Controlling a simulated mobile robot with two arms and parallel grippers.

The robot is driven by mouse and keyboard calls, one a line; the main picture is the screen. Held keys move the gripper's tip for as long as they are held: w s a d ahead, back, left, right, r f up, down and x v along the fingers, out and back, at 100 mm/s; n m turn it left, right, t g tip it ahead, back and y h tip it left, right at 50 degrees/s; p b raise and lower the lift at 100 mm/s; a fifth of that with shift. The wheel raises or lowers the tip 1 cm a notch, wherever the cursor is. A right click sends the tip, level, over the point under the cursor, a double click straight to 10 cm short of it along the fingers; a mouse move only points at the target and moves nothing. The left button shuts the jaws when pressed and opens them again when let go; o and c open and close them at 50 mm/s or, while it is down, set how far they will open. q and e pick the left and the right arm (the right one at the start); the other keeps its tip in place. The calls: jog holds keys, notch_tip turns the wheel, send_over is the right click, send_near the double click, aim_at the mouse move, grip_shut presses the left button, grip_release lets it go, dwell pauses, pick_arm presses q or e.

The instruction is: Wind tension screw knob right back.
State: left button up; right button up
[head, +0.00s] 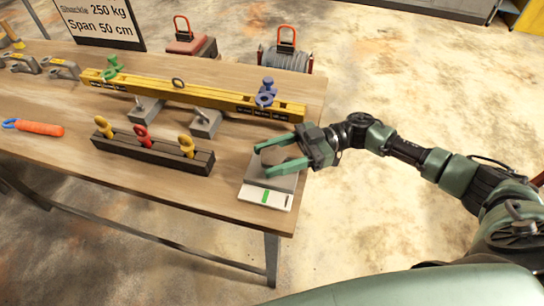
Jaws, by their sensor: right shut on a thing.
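My right gripper (262,161) reaches in from the right over the table's right end. Its two green fingers lie on either side of a dull, rounded thing that I cannot make out clearly, and they are shut on it. Under and beside the fingers is a grey plate (257,170) with a white front strip (265,197) bearing a green mark. I cannot pick out a tension screw knob for certain. My left gripper is not in view.
A yellow beam (187,90) with a green shackle (112,68) and a blue shackle (266,92) rests on grey blocks. A dark rack (150,153) holds red and yellow eye pieces. An orange-handled tool (40,128) lies left. A sign (100,22) stands behind.

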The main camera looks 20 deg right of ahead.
jog(key=o, duration=1.4)
jog(key=d+b, duration=0.1)
jog(key=d, duration=0.2)
jog(key=d+b, duration=0.1)
jog(key=d, duration=0.2)
jog(key=shift+w+d+f, duration=0.1)
jog(key=shift+w+d, duration=0.1)
jog(key=shift+d, duration=0.7)
